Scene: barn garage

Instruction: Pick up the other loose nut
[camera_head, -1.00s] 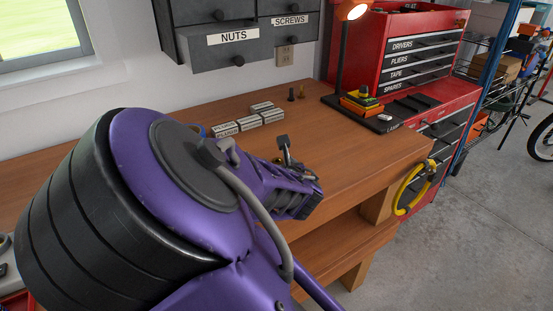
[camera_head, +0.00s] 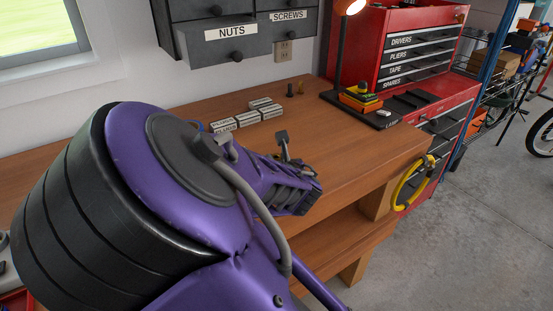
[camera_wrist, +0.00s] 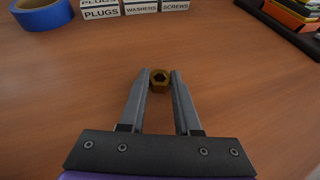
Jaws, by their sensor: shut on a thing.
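A brass-coloured hex nut (camera_wrist: 160,80) with a dark hole is between the fingertips of my gripper (camera_wrist: 159,78) in the wrist view. My gripper is shut on it, with a fingertip against each side. The nut is low over or on the wooden workbench (camera_wrist: 70,90); I cannot tell whether it touches the wood. In the head view my purple arm reaches over the bench (camera_head: 350,150), and the fingertips and nut cannot be made out there.
Small labelled boxes (camera_head: 248,118) and blue tape (camera_wrist: 42,14) lie beyond my gripper. A lamp base (camera_head: 365,108) stands at the right, beside a red tool chest (camera_head: 415,50). A NUTS drawer (camera_head: 232,45) hangs above.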

